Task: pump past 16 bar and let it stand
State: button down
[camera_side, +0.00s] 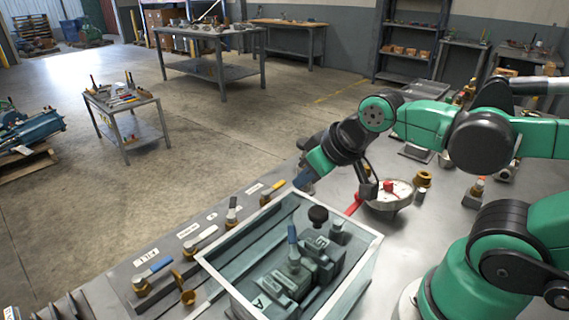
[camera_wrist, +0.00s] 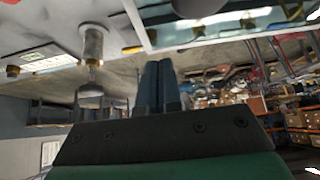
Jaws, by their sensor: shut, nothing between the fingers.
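A round pale-faced gauge (camera_side: 390,198) with a red part on it stands on the bench right of an open-topped tank (camera_side: 368,262) with pale rims. The dial is too small to read. A red lever or handle (camera_side: 353,205) shows between gauge and tank. Inside the tank are grey-green blocks (camera_side: 285,282), a blue-topped lever (camera_side: 292,240) and a black knob (camera_side: 318,214).
Labelled lever valves, one with a blue handle (camera_side: 153,268), line the bench left of the tank. Brass fittings (camera_side: 424,179) stand right of the gauge. A small cart (camera_side: 130,140) and a worktable (camera_side: 215,70) are on the floor beyond. Open floor lies between them.

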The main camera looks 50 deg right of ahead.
jog(key=shift+r, duration=0.1)
jog(key=w+d+r+n+g, duration=0.3)
jog(key=w+d+r+n, duration=0.2)
jog(key=w+r+n, duration=0.3)
notch_tip(320, 180, up, 6)
jog(key=f+n+g, duration=0.1)
jog(key=n+g, duration=0.3)
jog(key=n, duration=0.6)
send_over(305, 141)
jog(key=shift+a+r, duration=0.1)
jog(key=shift+r, duration=0.15)
jog(key=shift+f, duration=0.15)
notch_tip(305, 141, down, 14)
jog(key=shift+r, duration=0.1)
jog(key=shift+f, duration=1.8)
